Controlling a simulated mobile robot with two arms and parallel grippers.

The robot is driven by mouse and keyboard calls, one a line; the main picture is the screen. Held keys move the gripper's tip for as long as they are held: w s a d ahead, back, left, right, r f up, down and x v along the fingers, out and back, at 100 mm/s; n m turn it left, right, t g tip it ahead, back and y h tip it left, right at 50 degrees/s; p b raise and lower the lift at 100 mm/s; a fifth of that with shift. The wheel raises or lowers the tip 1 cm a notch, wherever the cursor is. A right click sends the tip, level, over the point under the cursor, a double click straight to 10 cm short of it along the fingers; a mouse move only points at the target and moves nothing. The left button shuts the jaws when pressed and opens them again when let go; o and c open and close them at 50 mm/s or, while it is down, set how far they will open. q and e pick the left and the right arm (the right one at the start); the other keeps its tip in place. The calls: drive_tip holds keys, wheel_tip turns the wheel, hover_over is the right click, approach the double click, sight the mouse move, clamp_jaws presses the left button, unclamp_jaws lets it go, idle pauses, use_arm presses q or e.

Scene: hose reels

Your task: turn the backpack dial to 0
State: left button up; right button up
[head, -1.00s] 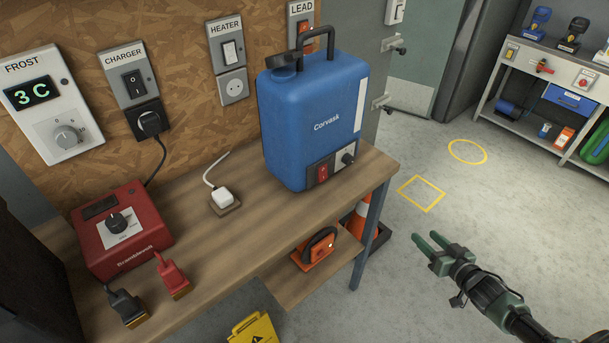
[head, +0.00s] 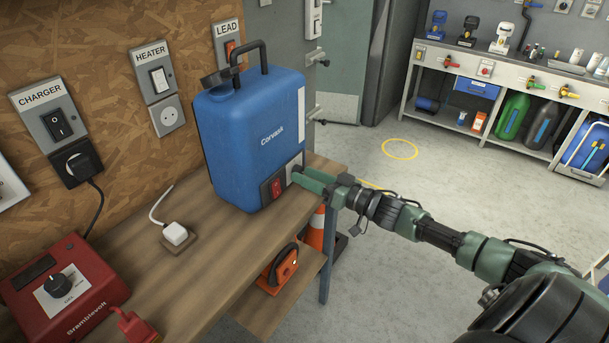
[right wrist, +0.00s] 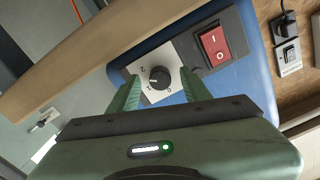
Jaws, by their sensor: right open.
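The blue Corvask backpack tank (head: 255,135) stands upright on the wooden bench. Its small black dial (right wrist: 160,77) sits on a light plate (right wrist: 150,64) beside a red rocker switch (right wrist: 213,45); the switch also shows in the head view (head: 276,188). The plate has numbers around the dial, too small to read surely. My right gripper (right wrist: 158,92) is open, its two green fingers on either side of the dial in the right wrist view. In the head view my right gripper (head: 312,180) reaches the tank's lower right front and hides most of the dial. My left gripper is not in view.
On the bench (head: 215,245) are a red Bramblevolt charger (head: 65,290) and a white plug (head: 175,234). An orange tool (head: 282,268) lies on the lower shelf, near an orange cone (head: 315,230). Open floor lies right of the bench, before a shelf unit (head: 500,70).

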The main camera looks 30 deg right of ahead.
drive_tip(key=shift+w+a, duration=0.15)
drive_tip(key=shift+w, duration=0.35)
clamp_jaws()
